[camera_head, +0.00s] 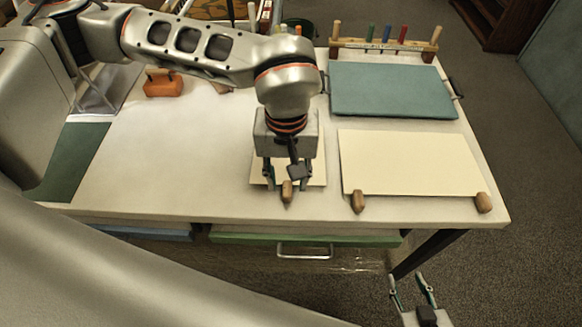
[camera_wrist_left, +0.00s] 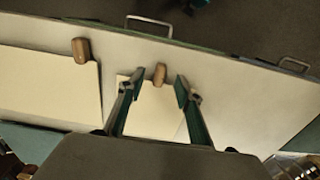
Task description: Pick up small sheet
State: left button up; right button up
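The small cream sheet (camera_head: 318,170) lies near the table's front edge, partly hidden under my left gripper (camera_head: 283,184). A wooden grip (camera_head: 287,191) sits at its front edge. In the left wrist view the small sheet (camera_wrist_left: 158,112) and its grip (camera_wrist_left: 159,75) lie between the two fingers of my left gripper (camera_wrist_left: 155,86). The fingers are spread and do not touch the grip there. My right gripper (camera_head: 408,281) is open and empty, low in front of the table at the bottom right.
A larger cream sheet (camera_head: 405,163) with two wooden grips (camera_head: 358,202) lies to the right. A teal-filled tray (camera_head: 393,90) and a rack of coloured tools (camera_head: 385,43) stand behind it. An orange block (camera_head: 163,84) sits back left. The table (camera_head: 170,150) is clear at left.

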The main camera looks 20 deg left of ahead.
aim_at(287, 196)
pick_arm(q)
jog(key=shift+s+f, duration=0.2)
jog(key=shift+f, duration=0.75)
notch_tip(287, 196, down, 5)
jog(key=shift+w+a+r+b, duration=0.15)
jog(key=shift+r+b, duration=0.05)
jog(key=shift+b, duration=0.1)
jog(key=c, duration=0.8)
